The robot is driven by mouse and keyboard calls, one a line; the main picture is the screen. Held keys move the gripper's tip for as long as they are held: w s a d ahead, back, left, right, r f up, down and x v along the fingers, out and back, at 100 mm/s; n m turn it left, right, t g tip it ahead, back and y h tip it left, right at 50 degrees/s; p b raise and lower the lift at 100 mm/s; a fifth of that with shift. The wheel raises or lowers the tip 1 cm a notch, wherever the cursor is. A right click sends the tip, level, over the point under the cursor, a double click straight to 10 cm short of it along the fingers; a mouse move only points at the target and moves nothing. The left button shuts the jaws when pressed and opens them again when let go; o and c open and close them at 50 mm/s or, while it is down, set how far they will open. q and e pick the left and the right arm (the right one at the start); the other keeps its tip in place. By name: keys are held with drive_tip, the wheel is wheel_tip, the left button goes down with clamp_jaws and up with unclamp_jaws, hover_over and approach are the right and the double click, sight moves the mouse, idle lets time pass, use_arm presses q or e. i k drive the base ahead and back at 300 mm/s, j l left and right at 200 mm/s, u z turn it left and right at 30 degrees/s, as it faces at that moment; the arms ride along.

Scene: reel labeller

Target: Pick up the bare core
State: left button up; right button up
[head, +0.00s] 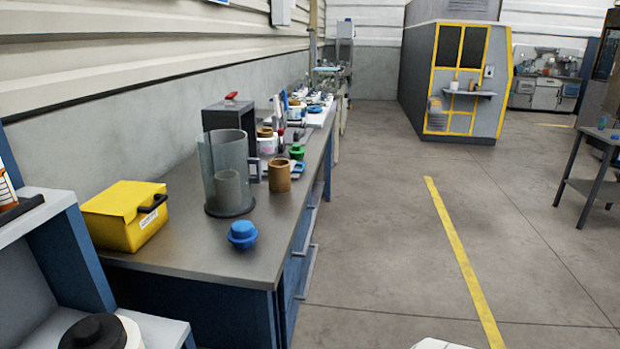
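A short brown cylinder (279,176), which looks like the bare core, stands upright on the grey workbench top (190,240). It is near the bench's aisle-side edge, just right of a clear grey jug (210,165) with a handle. A darker ring shows at its upper rim. Another brown piece (265,132) sits farther back on top of a white and pink roll (267,146).
A blue knobbed piece (242,235) lies in front of the jug. A green piece (296,152) is behind the core. A yellow box (124,215) stands at the bench's left end. Clutter lines the back; the floor aisle (380,230) to the right is clear.

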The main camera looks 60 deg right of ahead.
sight(279, 169)
drive_tip(key=z, duration=1.55)
drive_tip(key=i+l+u, duration=0.2)
drive_tip(key=u, duration=0.25)
drive_tip(key=i+l+u, duration=0.2)
drive_tip(key=u, duration=0.3)
drive_tip(key=l+u, duration=0.45)
drive_tip(key=i, duration=0.05)
